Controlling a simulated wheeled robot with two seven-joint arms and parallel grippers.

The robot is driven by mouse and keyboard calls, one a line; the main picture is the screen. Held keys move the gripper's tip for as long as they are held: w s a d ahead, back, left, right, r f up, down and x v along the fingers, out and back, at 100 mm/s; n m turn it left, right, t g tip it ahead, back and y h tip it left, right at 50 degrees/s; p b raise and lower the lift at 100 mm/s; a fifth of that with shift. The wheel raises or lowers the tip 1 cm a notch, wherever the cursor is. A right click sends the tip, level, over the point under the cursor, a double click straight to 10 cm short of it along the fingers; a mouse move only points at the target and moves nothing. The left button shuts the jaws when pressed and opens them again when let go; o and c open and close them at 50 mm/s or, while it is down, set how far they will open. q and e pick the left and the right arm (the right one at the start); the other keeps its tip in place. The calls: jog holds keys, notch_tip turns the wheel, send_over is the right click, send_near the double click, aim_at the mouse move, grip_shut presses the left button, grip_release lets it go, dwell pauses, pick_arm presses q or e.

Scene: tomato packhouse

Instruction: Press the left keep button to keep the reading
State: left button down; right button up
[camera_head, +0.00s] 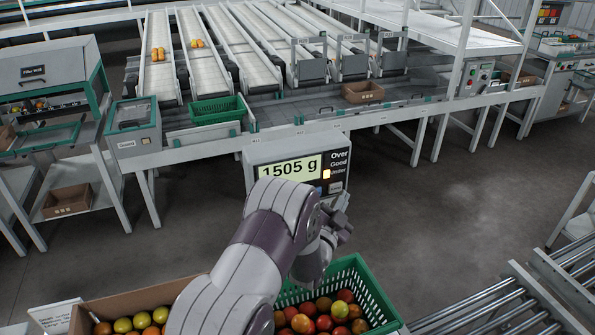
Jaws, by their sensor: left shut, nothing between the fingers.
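The scale display (291,168) stands at the middle and reads 1505 g. Beside the reading are the labels Over, Good and a third, partly blurred one, with an amber lamp (327,174) lit by the lowest label. A small pale labelled key (336,187) shows below the lamp, its text too small to read. A bit of blue shows left of it. My left arm covers the lower left of the display housing, so I cannot tell where the left keep button is. My left gripper (345,229) is shut and empty, just below the housing's lower right. My right gripper is not in view.
A green crate of tomatoes (372,284) and a cardboard box of tomatoes (92,309) sit below, partly behind my arm. A roller conveyor (490,310) is at the lower right. A sorting line with a green basket (217,110) lies behind the display. Open floor is at right.

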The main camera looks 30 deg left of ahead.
pick_arm(q)
jog(key=shift+w+a+b, duration=0.3)
jog(key=shift+a+b, duration=0.05)
jog(key=shift+w+a, duration=0.3)
jog(key=shift+a, duration=0.05)
dwell(0.7)
jog(key=shift+s+d+b, duration=0.1)
jog(key=shift+b, duration=0.2)
jog(key=shift+s+d, duration=0.55)
jog(key=shift+d, duration=0.1)
jog(key=s+d, duration=0.4)
jog(key=shift+d, duration=0.25)
jog(key=shift+w, duration=0.1)
